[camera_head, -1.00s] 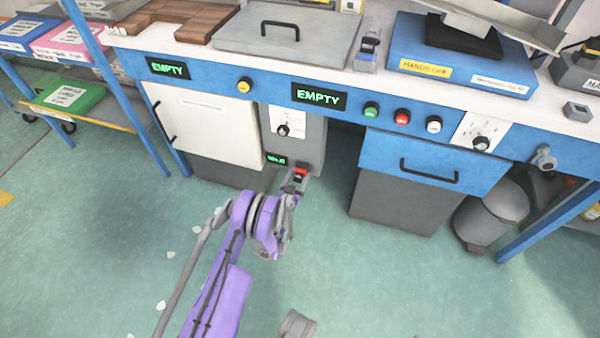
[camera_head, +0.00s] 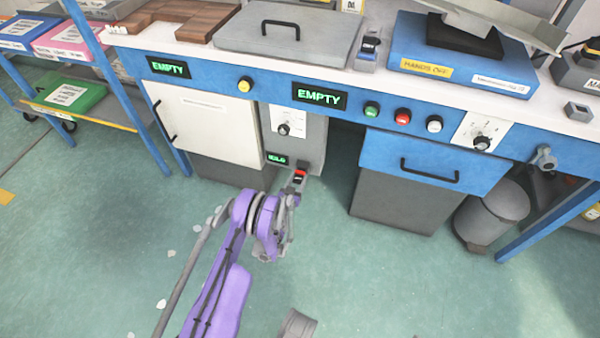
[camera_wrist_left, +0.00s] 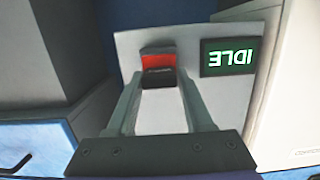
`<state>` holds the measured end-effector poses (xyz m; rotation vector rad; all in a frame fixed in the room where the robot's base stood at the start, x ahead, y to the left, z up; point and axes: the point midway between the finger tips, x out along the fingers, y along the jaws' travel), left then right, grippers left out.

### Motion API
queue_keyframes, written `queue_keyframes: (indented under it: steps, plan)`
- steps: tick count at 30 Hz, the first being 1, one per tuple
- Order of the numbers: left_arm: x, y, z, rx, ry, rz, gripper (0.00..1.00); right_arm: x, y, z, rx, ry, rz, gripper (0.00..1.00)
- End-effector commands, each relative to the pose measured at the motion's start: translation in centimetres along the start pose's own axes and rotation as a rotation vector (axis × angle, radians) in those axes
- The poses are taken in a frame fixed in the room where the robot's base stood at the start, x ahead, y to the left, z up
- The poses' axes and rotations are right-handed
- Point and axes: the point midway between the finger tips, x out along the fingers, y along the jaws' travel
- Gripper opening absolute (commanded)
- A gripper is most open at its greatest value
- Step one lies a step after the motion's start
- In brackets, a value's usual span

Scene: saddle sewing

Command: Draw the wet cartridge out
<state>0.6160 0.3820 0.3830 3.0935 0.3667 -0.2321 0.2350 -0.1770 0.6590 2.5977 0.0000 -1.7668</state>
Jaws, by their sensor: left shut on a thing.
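The cartridge shows as a small red and black block (camera_head: 300,176) at the lower front of the grey unit (camera_head: 308,148) under the bench. In the left wrist view the block (camera_wrist_left: 158,66) sits between my two fingers, in front of the pale face of the unit. My left gripper (camera_head: 296,184) is shut on it, its arm reaching up from the bottom of the head view. I cannot tell how much of the cartridge is inside the unit. A small green display (camera_wrist_left: 231,57) beside it reads IDLE, upside down in the wrist view. My right gripper is not in view.
A white-doored cabinet (camera_head: 212,125) stands left of the unit, and a blue drawer (camera_head: 430,160) over a grey cabinet stands to the right, past a dark gap. A bin (camera_head: 492,212) is at far right. The green floor in front is mostly clear, with small pale scraps.

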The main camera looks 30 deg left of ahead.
Motion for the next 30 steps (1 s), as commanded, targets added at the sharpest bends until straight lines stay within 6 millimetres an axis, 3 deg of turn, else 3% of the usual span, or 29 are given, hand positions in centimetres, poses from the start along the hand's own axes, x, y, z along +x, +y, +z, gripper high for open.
queue_keyframes:
  steps: [30]
  plan:
    - [-2.9, 0.0, 0.4, 0.000, 0.000, 0.000, 0.00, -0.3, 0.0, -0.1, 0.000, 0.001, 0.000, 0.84]
